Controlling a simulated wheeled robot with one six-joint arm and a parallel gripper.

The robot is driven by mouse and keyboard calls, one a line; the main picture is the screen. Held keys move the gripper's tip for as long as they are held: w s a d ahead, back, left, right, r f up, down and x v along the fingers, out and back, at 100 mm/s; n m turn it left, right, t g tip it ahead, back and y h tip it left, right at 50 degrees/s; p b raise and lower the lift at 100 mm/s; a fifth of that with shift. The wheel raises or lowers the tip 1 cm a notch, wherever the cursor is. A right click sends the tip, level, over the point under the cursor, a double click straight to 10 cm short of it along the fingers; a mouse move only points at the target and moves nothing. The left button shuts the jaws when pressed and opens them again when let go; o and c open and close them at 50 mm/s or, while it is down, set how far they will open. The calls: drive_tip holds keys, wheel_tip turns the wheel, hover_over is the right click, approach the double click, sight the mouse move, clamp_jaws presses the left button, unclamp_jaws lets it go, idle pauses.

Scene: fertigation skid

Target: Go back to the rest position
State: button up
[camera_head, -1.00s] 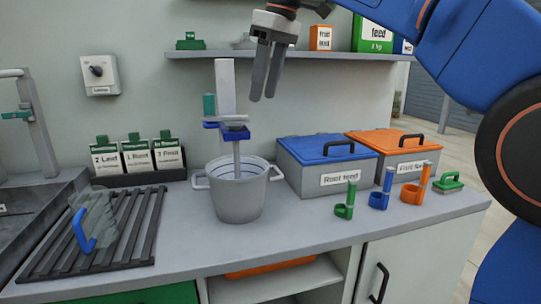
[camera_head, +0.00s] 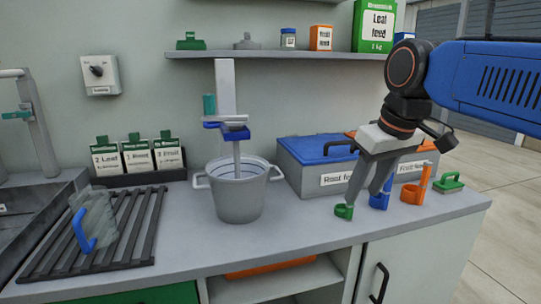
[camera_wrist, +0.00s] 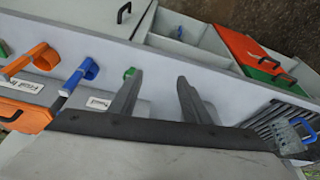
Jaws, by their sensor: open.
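My gripper (camera_head: 368,190) is at the right of the counter in the head view, pointing down, with its two fingers apart and nothing between them. In that view its fingers overlap the green scoop (camera_head: 345,210) and the front of the bin with the blue lid (camera_head: 322,149). Whether they touch anything cannot be told. In the wrist view the fingers (camera_wrist: 160,98) are spread over the counter, with the blue scoop (camera_wrist: 78,78) and orange scoop (camera_wrist: 28,60) to their left. The green scoop is mostly hidden there behind a finger.
A grey pot (camera_head: 238,192) stands under a stirrer in mid-counter. A clear jug with a blue handle (camera_head: 82,230) is on the black drain rack (camera_head: 140,225) at left. A shelf (camera_head: 270,54) runs above. The orange-lidded bin is partly hidden by my arm. The counter's front middle is clear.

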drive_tip(key=s+d+f+m, duration=0.1)
drive_tip(key=s+d+f, duration=0.2)
drive_tip(key=f, duration=0.4)
drive_tip(key=s+d+f+m+h, duration=0.1)
drive_tip(key=s+d+f+m, duration=0.1)
drive_tip(key=s+f, duration=0.4)
drive_tip(key=s+d+f+m+t, duration=0.1)
drive_tip(key=s+d+f, duration=0.3)
drive_tip(key=f, duration=0.5)
drive_tip(key=shift+s+m, duration=0.3)
drive_tip(key=shift+m, duration=0.1)
